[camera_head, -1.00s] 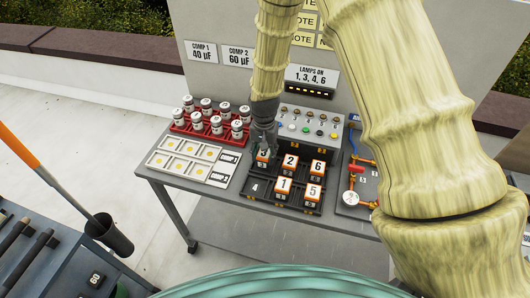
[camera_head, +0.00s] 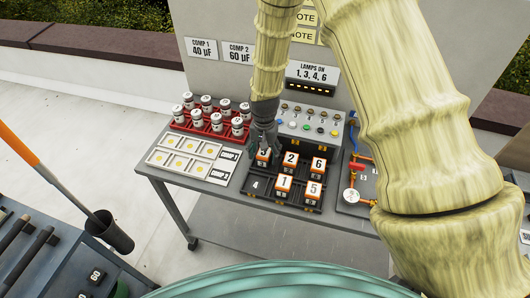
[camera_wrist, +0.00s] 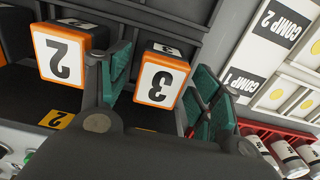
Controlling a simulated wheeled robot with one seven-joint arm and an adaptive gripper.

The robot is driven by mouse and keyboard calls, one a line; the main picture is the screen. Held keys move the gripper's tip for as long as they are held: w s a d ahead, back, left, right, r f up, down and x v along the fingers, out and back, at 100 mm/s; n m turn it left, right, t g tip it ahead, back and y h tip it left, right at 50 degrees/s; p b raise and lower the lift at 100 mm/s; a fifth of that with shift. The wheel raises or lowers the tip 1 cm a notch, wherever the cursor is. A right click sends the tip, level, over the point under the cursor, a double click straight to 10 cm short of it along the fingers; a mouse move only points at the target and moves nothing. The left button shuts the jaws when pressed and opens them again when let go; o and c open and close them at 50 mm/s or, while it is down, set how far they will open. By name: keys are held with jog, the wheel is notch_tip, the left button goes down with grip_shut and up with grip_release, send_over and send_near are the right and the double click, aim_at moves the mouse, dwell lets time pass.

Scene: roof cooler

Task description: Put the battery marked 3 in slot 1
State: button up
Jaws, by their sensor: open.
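The battery marked 3 (camera_head: 263,155) is an orange block with a white face. It sits upright at the left end of the back row of the black rack (camera_head: 237,198). My gripper (camera_head: 264,142) is directly above it. In the wrist view, battery 3 (camera_wrist: 162,78) lies between the two green-padded fingers of my gripper (camera_wrist: 163,88), which are spread apart with gaps beside it. A yellow tag 2 (camera_wrist: 56,119) is by the neighbouring battery 2 (camera_wrist: 63,57). The tag of the place under battery 3 is hidden, so I cannot read a slot 1 mark.
Batteries 2 (camera_head: 290,160) and 6 (camera_head: 318,165) stand to the right, with 1 (camera_head: 284,184) and 5 (camera_head: 313,190) in front. A lamp panel (camera_head: 311,122) stands behind, a red capacitor rack (camera_head: 185,128) to the left.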

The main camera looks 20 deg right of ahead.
aim_at(264, 152)
notch_tip(264, 152, up, 12)
jog(key=b, duration=0.4)
jog(key=shift+r, duration=0.15)
dwell(0.4)
